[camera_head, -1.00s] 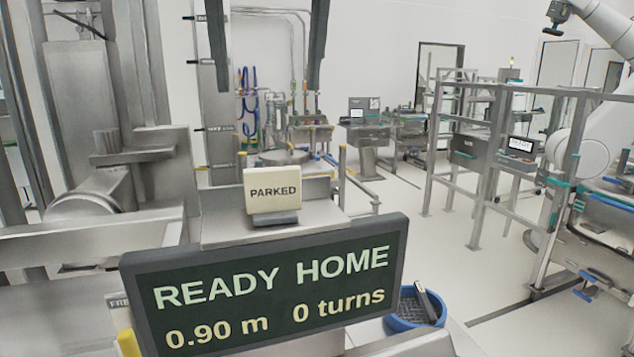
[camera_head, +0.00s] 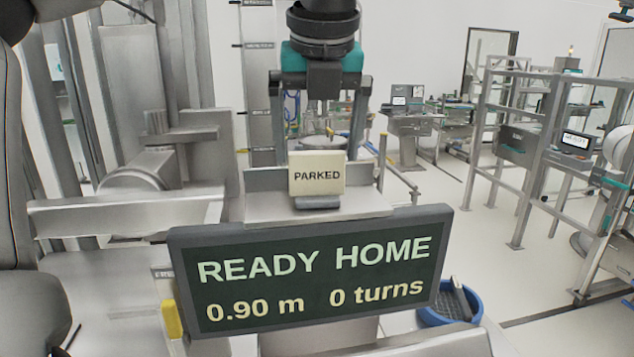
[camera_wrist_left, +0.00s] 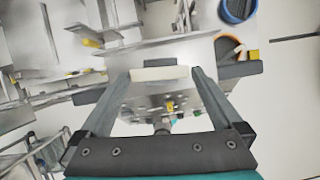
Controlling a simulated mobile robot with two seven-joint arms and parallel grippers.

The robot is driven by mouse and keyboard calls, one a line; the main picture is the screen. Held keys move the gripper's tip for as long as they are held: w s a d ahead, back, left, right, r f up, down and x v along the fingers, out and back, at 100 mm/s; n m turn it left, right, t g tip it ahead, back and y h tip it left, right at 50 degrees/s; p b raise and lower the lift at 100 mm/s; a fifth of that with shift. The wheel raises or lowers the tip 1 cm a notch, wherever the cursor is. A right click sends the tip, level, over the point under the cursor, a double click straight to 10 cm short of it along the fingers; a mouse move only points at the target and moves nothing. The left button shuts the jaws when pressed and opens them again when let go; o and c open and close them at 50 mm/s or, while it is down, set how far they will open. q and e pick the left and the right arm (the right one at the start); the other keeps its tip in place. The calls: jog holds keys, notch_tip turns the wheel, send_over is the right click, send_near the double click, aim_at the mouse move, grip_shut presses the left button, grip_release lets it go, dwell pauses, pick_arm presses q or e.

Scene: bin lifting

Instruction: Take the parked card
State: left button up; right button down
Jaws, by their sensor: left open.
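The card (camera_head: 317,174) is cream and reads "PARKED". It stands upright in a small grey holder (camera_head: 318,202) on a metal ledge behind the display board. My left gripper (camera_head: 319,160) points down over it, open, with one finger on each side of the card. In the left wrist view the card (camera_wrist_left: 152,74) shows as a pale bar between the fingertips of the left gripper (camera_wrist_left: 165,72), with a gap at the right finger. I cannot tell whether the left finger touches it. My right gripper is not in view.
A dark display board (camera_head: 315,270) reading "READY HOME, 0.90 m, 0 turns" stands in front of the ledge. A blue bin (camera_head: 451,302) with a dark item in it is at the right. Metal frames (camera_head: 540,130) stand further right, with open floor between.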

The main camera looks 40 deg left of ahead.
aim_at(317, 177)
pick_arm(q)
jog(key=shift+x, duration=1.45)
jog(key=shift+r, duration=0.1)
jog(key=shift+c, duration=0.2)
jog(key=c, duration=1)
jog(key=shift+r, duration=0.1)
